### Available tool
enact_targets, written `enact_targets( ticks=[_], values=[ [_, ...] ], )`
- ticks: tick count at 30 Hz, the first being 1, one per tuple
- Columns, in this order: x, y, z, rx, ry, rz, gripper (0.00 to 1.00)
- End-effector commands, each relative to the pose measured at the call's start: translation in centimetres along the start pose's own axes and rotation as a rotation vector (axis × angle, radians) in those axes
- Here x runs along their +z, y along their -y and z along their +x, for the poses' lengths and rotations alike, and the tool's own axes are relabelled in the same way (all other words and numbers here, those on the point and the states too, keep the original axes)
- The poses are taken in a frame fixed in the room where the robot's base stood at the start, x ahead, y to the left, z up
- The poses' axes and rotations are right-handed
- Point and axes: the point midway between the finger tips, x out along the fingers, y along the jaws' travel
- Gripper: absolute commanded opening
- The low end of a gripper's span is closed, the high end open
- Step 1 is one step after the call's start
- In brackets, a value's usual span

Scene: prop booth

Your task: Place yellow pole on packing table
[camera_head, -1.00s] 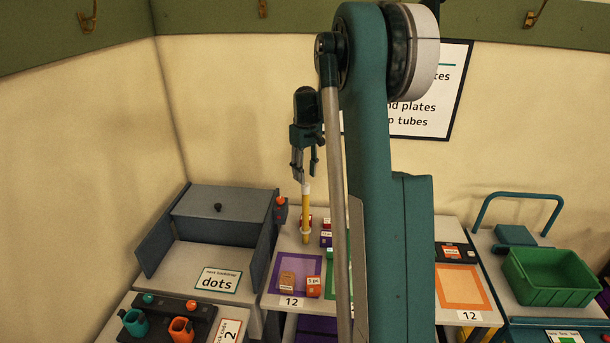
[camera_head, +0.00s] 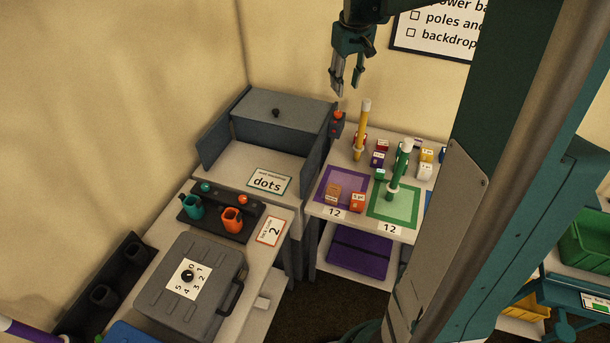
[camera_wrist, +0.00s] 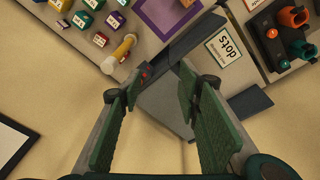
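The yellow pole (camera_head: 361,132) with a white top stands upright on the light table (camera_head: 320,208) that has purple and green squares. It stands behind the purple square (camera_head: 329,181), clear of it. The pole also shows in the wrist view (camera_wrist: 122,50), seen from above. My gripper (camera_head: 345,92) is above the pole and slightly left of it in the head view. The wrist view shows the two fingers (camera_wrist: 158,88) well apart with nothing between them. No sign shows which table is the packing table.
A green pole (camera_head: 398,172) stands at the green square (camera_head: 411,205). Several small boxes are around the poles. A grey open-sided cabinet (camera_head: 281,118) is left of the table. A grey case (camera_head: 205,305) and orange and teal cups are nearer. A green crate (camera_head: 590,240) is at right.

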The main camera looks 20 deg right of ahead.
Motion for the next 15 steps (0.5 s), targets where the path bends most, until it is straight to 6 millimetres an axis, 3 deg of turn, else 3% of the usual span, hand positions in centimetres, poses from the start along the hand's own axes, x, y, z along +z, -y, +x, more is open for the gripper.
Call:
enact_targets(
  ticks=[15],
  values=[
    [6.0,9.5,-5.1,0.019,-0.115,-0.001,0.34]
  ],
)
